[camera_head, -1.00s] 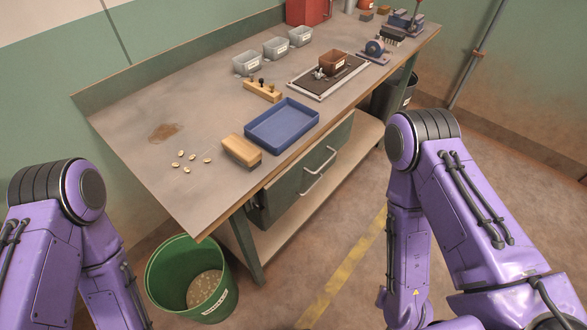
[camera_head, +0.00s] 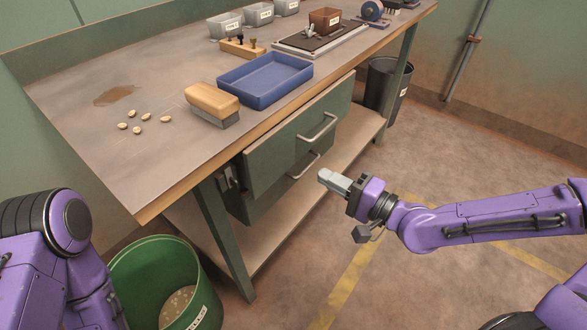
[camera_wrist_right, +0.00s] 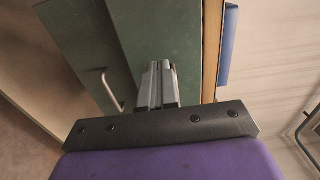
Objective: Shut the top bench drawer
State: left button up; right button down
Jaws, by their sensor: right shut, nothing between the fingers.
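The top bench drawer (camera_head: 285,140) is green with a metal bar handle (camera_head: 319,128). It stands out from under the bench top, and its left side and runner show. A lower green drawer front with its own handle (camera_head: 305,166) is beneath it. My right gripper (camera_head: 322,174) is shut and empty, its grey fingers pointing left toward the drawers, in front of them. In the right wrist view the shut fingers (camera_wrist_right: 158,68) point at the green top drawer front (camera_wrist_right: 165,30); a handle (camera_wrist_right: 110,90) shows to their left. Contact cannot be told. My left gripper is out of view.
On the bench (camera_head: 65,110) are a blue tray (camera_head: 265,85), a wooden-topped brush (camera_head: 213,100), several nuts and grey hoppers. A green bin (camera_head: 145,265) stands below left; a dark bin (camera_head: 385,85) stands behind. Floor in front is clear.

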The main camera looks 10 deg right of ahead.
aim_at(283, 153)
jog(key=b+x, duration=0.2)
jog(key=x, duration=0.7)
jog(key=shift+f+b, duration=0.1)
jog(key=shift+b, duration=0.3)
jog(key=shift+w+a, duration=0.25)
jog(key=shift+w, duration=0.1)
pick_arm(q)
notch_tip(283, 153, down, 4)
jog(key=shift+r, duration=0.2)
